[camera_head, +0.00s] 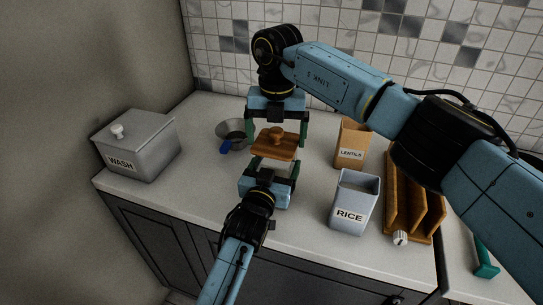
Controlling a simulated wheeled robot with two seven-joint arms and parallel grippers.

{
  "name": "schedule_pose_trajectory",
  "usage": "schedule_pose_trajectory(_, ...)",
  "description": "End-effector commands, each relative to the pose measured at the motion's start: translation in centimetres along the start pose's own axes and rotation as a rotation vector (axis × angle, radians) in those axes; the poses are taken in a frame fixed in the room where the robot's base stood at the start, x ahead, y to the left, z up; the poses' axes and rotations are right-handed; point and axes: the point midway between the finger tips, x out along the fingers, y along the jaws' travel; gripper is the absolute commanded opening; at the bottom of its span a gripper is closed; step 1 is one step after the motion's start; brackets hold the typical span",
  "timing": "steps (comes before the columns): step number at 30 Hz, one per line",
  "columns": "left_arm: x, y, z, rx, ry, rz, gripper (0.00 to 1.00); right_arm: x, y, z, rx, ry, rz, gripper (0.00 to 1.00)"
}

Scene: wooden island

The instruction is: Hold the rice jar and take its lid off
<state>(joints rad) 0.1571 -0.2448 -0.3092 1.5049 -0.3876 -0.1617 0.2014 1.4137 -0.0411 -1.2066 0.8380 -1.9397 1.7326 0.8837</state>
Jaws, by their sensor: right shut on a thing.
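The rice jar (348,217), grey with a RICE label, stands upright on the counter right of centre. Its top is open, with no lid on it. A brown wooden lid (286,153) with a round knob is at the middle of the view, apart from the jar. My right gripper (277,138) reaches over from the right and is shut on this lid; its exact contact is hard to see. My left gripper (268,168) comes up from below, just in front of the lid. Its fingers look spread with nothing clear between them. Neither gripper touches the rice jar.
A brown LENTILS jar (351,158) stands behind the rice jar. A wooden rack (398,205) is to its right, beneath my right arm. A grey WASH box (147,150) stands at the left, and a metal bowl (231,127) behind my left gripper. The counter's left front is clear.

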Motion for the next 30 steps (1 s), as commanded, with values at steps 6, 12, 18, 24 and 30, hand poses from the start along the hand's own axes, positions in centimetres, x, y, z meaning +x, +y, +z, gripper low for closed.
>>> schedule_pose_trajectory(6,-0.1,0.0,0.5,-0.001,-0.011,0.000,0.44,-1.6,0.0,0.0,0.000,-0.002,0.001,0.65)
schedule_pose_trajectory(12,-0.1,0.0,0.5,-0.001,-0.011,0.000,0.44,-3.0,0.0,0.0,0.000,0.000,0.000,0.65)
schedule_pose_trajectory(18,-0.1,0.0,0.4,-0.001,-0.011,0.000,0.44,-4.4,0.0,0.0,0.000,-0.001,0.001,0.65)
schedule_pose_trajectory(24,-0.1,0.0,0.4,-0.001,-0.011,0.000,0.44,-5.6,0.0,0.0,0.000,0.000,0.000,0.65)
schedule_pose_trajectory(30,-0.1,0.0,0.4,-0.001,-0.010,0.000,0.44,-5.8,0.0,-0.1,-0.001,0.001,0.000,0.65)
